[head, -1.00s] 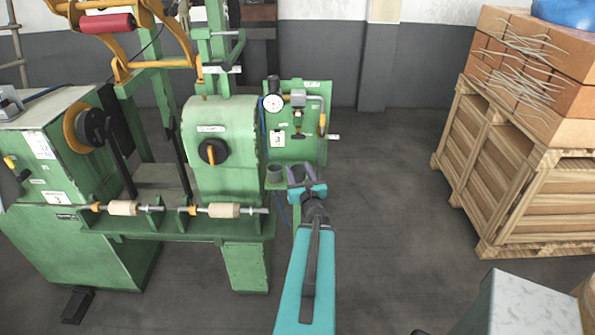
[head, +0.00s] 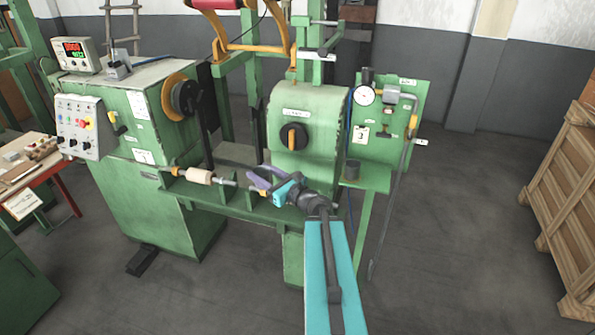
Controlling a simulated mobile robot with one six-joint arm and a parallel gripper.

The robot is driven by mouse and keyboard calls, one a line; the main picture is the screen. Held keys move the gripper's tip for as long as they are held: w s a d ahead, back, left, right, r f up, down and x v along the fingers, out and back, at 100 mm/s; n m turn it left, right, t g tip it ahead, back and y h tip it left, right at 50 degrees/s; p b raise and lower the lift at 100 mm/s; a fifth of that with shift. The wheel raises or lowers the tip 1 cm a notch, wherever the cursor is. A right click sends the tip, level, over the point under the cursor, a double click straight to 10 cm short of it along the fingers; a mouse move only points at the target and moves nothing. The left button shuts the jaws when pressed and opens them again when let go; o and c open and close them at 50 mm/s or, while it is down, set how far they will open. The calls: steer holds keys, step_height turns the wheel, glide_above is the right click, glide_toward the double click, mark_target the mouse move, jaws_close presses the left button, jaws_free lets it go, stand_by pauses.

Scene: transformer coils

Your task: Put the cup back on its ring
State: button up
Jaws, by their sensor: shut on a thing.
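The gripper and wrist hide part of the shaft's right end. I cannot make out a ring for the cup.
A wooden bobbin (head: 200,177) sits on the shaft just left of my gripper. The gauge panel (head: 408,105) has a hose (head: 388,215) hanging down. A control box (head: 80,128) is at left and a wooden crate (head: 567,200) at right.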

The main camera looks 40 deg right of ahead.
steer(key=a+f+n+g+y+b, duration=0.1)
steer(key=a+f+n+g+y, duration=0.1)
steer(key=a, duration=0.9)
steer(key=w+a+f+n+g+y+b, duration=0.1)
steer(key=a+f+n+g+y+b, duration=0.1)
steer(key=a+y, duration=0.4)
steer(key=a+f+n+g+y+b, duration=0.2)
steer(key=a+n+y, duration=0.3)
steer(key=a, duration=1.1)
steer(key=shift+w+a+n+g, duration=0.25)
steer(key=shift+n+g, duration=0.25)
steer(key=shift+g, duration=0.3)
steer(key=shift+w, duration=0.1)
